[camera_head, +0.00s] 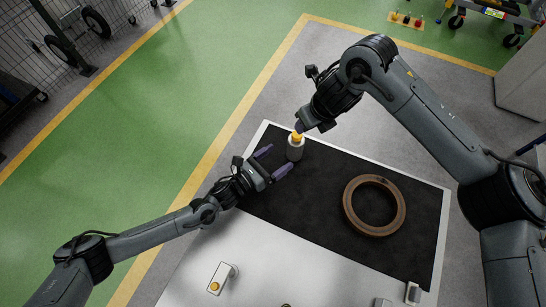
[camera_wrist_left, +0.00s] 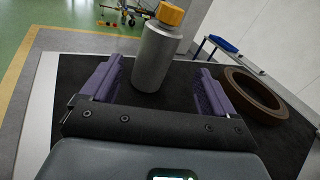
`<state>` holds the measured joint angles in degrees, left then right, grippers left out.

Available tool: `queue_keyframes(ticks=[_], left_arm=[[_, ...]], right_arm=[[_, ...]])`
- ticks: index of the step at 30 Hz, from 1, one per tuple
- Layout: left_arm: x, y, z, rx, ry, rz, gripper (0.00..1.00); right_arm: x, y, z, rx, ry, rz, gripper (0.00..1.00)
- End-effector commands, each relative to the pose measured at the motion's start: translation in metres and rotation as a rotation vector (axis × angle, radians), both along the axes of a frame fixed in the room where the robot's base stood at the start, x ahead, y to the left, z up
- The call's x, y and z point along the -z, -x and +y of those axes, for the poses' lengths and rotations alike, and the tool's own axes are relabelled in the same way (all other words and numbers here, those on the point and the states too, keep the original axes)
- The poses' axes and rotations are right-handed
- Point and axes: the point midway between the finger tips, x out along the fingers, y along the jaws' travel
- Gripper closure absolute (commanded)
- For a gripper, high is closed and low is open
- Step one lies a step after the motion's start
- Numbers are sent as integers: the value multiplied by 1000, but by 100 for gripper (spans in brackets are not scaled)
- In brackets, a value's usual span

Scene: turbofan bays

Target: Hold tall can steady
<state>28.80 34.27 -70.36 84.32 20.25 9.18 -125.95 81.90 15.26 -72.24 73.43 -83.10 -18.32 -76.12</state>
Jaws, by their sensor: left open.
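The tall can (camera_head: 295,152) is a grey cylinder with a yellow-orange cap, standing upright on the black mat near the table's far left corner. It also shows in the left wrist view (camera_wrist_left: 153,60), its base beyond and between the finger tips. My left gripper (camera_head: 275,160) is open, low beside the can, with one purple finger toward each side of it and a visible gap to it. My right gripper (camera_head: 300,127) is above the can, its purple tips at or close to the cap (camera_head: 297,136). Whether they touch or grip the cap cannot be told.
A brown ring (camera_head: 399,208) lies on the mat (camera_head: 325,185) to the right. A small white box with a yellow button (camera_head: 217,277) sits on the white table at the front left. A small device (camera_head: 412,293) is at the front right. The mat between can and ring is clear.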

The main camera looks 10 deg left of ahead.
Motion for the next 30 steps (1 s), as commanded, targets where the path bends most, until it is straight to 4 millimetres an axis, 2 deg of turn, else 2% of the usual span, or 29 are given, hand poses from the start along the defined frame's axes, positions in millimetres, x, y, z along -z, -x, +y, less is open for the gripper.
queue_keyframes(ticks=[3, 8, 21, 30], left_arm=[[0, -4, 6, 34, -66, -86, 12], [0, -12, 1, 51, -95, -127, 12], [-1, -57, -45, 51, -94, -125, 12], [0, -77, -65, 50, -94, -124, 12]], right_arm=[[0, 0, 0, 0, 0, 0, 57], [0, 0, 0, 0, 0, 0, 57], [0, 0, 0, 0, 0, 0, 57], [0, 0, 0, 0, 0, 0, 57]])
